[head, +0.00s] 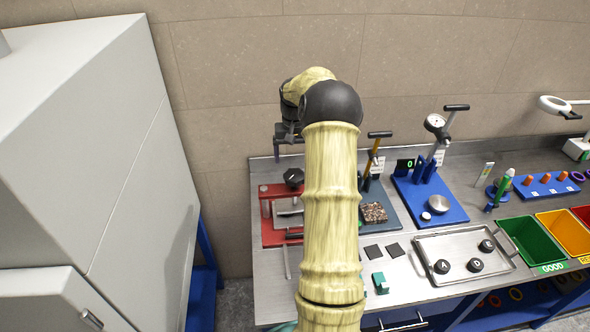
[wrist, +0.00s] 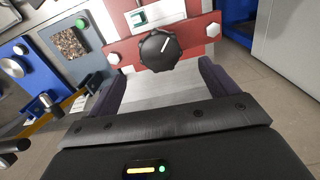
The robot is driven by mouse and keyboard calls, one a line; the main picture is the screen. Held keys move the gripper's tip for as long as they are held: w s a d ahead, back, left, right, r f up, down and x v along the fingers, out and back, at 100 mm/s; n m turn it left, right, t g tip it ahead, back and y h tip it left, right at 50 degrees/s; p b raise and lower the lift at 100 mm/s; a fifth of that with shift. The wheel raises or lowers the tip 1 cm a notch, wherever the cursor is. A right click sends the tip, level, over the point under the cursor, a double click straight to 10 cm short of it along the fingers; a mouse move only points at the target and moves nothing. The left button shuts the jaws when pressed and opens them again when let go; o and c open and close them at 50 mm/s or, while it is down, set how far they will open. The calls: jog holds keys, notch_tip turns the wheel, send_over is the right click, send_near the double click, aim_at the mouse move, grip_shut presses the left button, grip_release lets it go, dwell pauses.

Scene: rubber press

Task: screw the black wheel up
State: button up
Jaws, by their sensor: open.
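The black wheel (head: 293,177) tops the red press (head: 267,228) at the left end of the bench in the head view. In the wrist view the wheel (wrist: 157,52) is a lobed black knob with a white pointer line, in front of the press's red crossbar (wrist: 122,55). My gripper (wrist: 160,76) is open and empty. Its two dark fingers spread wider than the wheel, which shows just beyond the fingertips, roughly centred between them. In the head view my gripper (head: 288,139) is above the wheel, apart from it. My arm hides the press's right part.
A tall grey cabinet (head: 80,130) stands left of the bench. Right of the press are a dial press on a blue base (head: 440,190), a speckled block (head: 374,213), a metal tray (head: 430,240) with black discs, and a green bin (head: 531,240). A stone wall is behind.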

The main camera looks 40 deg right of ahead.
aim_at(294, 174)
notch_tip(294, 174, down, 7)
jog(key=shift+f+p, duration=0.1)
jog(key=shift+p, duration=0.8)
jog(key=c, duration=1)
